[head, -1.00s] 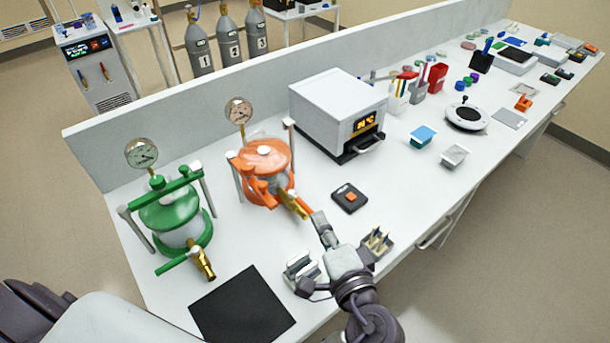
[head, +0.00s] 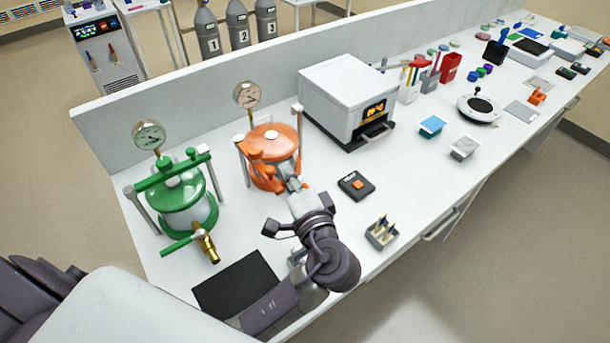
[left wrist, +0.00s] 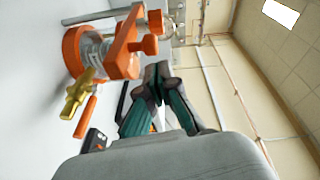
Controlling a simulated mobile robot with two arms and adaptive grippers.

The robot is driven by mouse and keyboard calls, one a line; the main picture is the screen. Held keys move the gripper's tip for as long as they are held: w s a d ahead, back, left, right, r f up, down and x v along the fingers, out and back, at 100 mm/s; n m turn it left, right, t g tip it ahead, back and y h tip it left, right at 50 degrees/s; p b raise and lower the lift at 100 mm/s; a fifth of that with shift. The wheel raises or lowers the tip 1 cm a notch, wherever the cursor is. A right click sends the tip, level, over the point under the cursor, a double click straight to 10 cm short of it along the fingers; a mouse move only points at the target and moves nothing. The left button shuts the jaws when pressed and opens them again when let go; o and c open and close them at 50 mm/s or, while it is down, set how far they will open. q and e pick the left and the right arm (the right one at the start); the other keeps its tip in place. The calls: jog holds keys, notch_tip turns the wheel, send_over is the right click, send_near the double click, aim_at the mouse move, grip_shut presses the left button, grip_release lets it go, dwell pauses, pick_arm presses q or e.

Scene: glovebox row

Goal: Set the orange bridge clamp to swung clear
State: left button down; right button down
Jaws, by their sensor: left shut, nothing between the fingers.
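The orange vessel (head: 262,178) stands on the bench with its round orange lid (head: 282,137) in plain view from the head. No bar shows across the lid's middle there. The orange bridge clamp (left wrist: 122,45) shows in the left wrist view as a thick bar beside a grey post, with orange knobs. In the head view my gripper hides much of the vessel's front, so I cannot tell the clamp's exact angle. My left gripper (head: 293,184) is shut and empty at the vessel's front. In the left wrist view its fingertips (left wrist: 158,76) are close to the knobs; contact is unclear.
A green vessel (head: 180,198) with its bar across the lid stands to the left. A white oven (head: 345,95) stands behind right. A black button box (head: 356,186), a small pin holder (head: 381,233) and a black mat (head: 235,283) lie near the front.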

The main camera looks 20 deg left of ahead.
pick_arm(q)
jog(key=shift+s+a, duration=0.15)
jog(key=shift+a, duration=0.1)
jog(key=shift+s+a+m+t+h, duration=0.4)
jog(key=shift+s+a, duration=0.3)
jog(key=shift+s, duration=0.1)
jog(key=shift+f, duration=0.1)
jog(key=shift+w+d, duration=0.1)
jog(key=shift+w, duration=0.2)
